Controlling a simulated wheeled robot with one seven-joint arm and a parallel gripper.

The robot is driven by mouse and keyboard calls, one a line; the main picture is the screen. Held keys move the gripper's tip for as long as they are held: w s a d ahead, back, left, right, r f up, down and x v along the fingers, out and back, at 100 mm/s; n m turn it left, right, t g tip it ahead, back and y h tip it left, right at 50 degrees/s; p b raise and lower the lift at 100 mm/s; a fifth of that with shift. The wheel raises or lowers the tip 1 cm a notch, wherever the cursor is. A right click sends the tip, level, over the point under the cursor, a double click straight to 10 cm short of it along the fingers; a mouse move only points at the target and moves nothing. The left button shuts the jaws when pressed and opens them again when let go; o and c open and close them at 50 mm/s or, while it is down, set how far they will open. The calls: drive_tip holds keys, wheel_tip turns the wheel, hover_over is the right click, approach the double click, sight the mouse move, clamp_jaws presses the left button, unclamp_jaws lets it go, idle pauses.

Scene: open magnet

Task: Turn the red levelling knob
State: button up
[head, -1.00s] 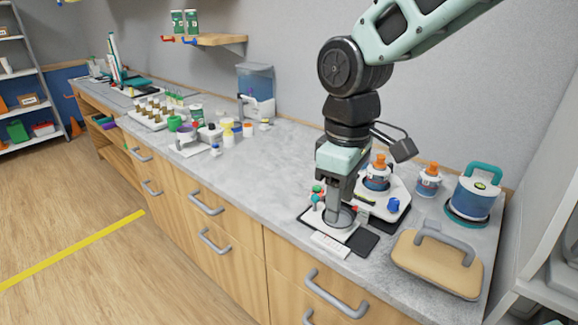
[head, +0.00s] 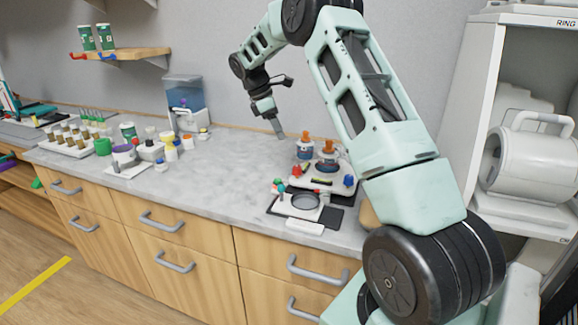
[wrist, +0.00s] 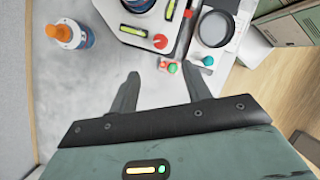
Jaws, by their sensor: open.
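A white device (head: 319,187) with a yellow level vial stands on the counter. My gripper (head: 281,135) is over the back of the counter, behind and left of the device in the head view. In the wrist view my gripper (wrist: 162,80) has its two fingers spread apart with nothing between them. The red knob lies beyond the fingertips, apart from them.
An orange-capped bottle (wrist: 62,35) stands near the device. A round grey dish (wrist: 213,27) on a white base has small red, green and teal knobs beside it. A blue water container (head: 185,98) and several jars stand left. The middle counter (head: 215,165) is clear.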

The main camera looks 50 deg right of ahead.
sight(296, 167)
drive_tip(key=p+x, duration=0.2)
drive_tip(key=x, duration=1.2)
drive_tip(key=shift+f, duration=0.15)
drive_tip(key=c, duration=1)
